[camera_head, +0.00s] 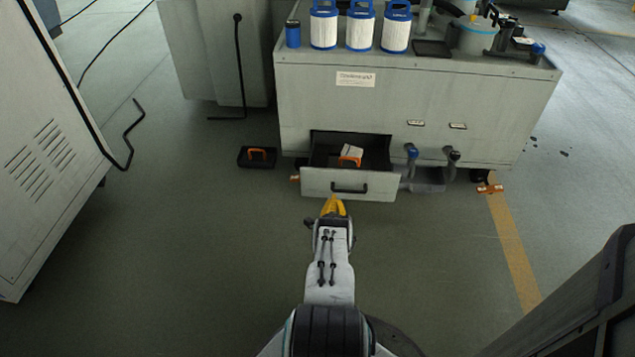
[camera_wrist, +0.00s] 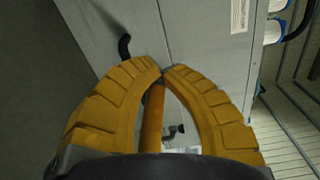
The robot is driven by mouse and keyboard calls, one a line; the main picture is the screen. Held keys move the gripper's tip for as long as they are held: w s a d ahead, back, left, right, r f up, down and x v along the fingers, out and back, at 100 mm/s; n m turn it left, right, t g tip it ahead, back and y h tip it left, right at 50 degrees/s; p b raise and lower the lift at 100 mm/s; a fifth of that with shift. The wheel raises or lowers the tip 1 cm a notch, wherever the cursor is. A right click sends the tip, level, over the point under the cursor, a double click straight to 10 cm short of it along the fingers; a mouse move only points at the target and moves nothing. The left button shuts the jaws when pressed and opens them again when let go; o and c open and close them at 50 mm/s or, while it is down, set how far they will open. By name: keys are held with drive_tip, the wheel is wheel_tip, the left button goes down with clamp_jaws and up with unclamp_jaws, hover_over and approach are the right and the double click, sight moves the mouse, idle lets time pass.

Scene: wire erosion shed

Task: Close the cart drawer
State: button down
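The grey cart (camera_head: 420,90) stands ahead. Its drawer (camera_head: 318,183) is pulled out toward me, low on the cart's front, with a black bar handle (camera_head: 350,189). A box with an orange part (camera_head: 350,158) lies inside. My gripper (camera_head: 333,203) has yellow fingers and is just in front of the drawer front, below and left of the handle; contact cannot be told. In the wrist view, the yellow fingertips (camera_wrist: 163,70) come together with nothing seen held between them. A grey panel lies behind them, and a dark handle-like piece (camera_wrist: 124,47) shows beyond the left finger.
A black case with an orange handle (camera_head: 257,156) lies on the floor left of the drawer. Pipes with valves (camera_head: 412,155) stand just right of it. Several blue-and-white filters (camera_head: 360,28) stand on the cart top. A cabinet (camera_head: 45,150) is at left. The floor between is clear.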

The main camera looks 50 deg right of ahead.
drive_tip(key=b, duration=1)
approach(336, 173)
drive_tip(key=x, duration=0.3)
drive_tip(key=f+x, duration=0.1)
drive_tip(key=x, duration=0.1)
drive_tip(key=shift+w+d, duration=0.1)
drive_tip(key=shift+w, duration=0.05)
drive_tip(key=shift+r+b+x, duration=0.15)
drive_tip(key=shift+b+x, duration=0.55)
drive_tip(key=shift+b, duration=0.05)
drive_tip(key=shift+r+b+x, duration=0.15)
drive_tip(key=shift+b+x, duration=0.55)
drive_tip(key=shift+b, duration=0.05)
drive_tip(key=shift+d+r+p, duration=0.15)
drive_tip(key=shift+p, duration=0.15)
